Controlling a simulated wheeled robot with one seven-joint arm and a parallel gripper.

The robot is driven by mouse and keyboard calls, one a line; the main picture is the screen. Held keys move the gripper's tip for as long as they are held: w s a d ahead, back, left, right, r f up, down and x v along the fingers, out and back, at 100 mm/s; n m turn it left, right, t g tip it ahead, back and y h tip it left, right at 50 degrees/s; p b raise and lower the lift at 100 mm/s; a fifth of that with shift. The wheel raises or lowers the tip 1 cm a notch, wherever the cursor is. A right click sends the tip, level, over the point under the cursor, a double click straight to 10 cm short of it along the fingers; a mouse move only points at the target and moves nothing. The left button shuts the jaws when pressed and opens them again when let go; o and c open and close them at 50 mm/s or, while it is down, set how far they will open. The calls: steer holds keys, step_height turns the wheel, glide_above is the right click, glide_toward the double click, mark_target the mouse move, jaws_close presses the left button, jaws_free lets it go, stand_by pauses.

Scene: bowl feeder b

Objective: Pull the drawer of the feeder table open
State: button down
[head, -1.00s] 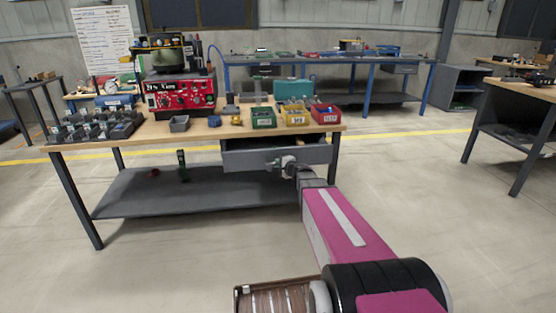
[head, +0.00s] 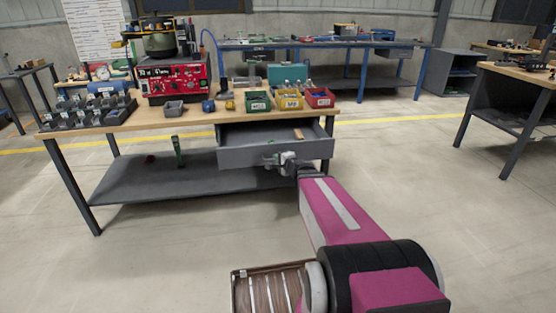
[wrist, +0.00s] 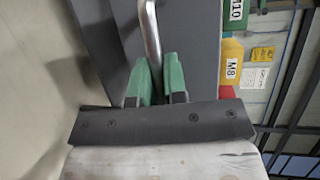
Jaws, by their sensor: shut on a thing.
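The feeder table's grey drawer (head: 240,157) stands partly open in the head view, with its inside showing and a small brown piece (head: 298,134) in it. My gripper (head: 277,160) is at the drawer front. In the wrist view the two green fingers of my gripper (wrist: 156,82) are close together on the silver bar handle (wrist: 151,35), with the drawer front (wrist: 192,50) behind. The feeder table (head: 200,119) has a wooden top. My wrist hides part of the handle.
On the tabletop are a red feeder control box (head: 172,78), green (head: 257,102), yellow (head: 288,100) and red (head: 319,98) bins, and grey trays (head: 90,113). A lower shelf (head: 150,187) lies under the table. The floor in front is clear.

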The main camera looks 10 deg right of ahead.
steer(key=c, duration=1.2)
jaws_free()
steer(key=v, duration=1)
steer(key=shift+s+d, duration=0.2)
steer(key=shift+s, duration=0.2)
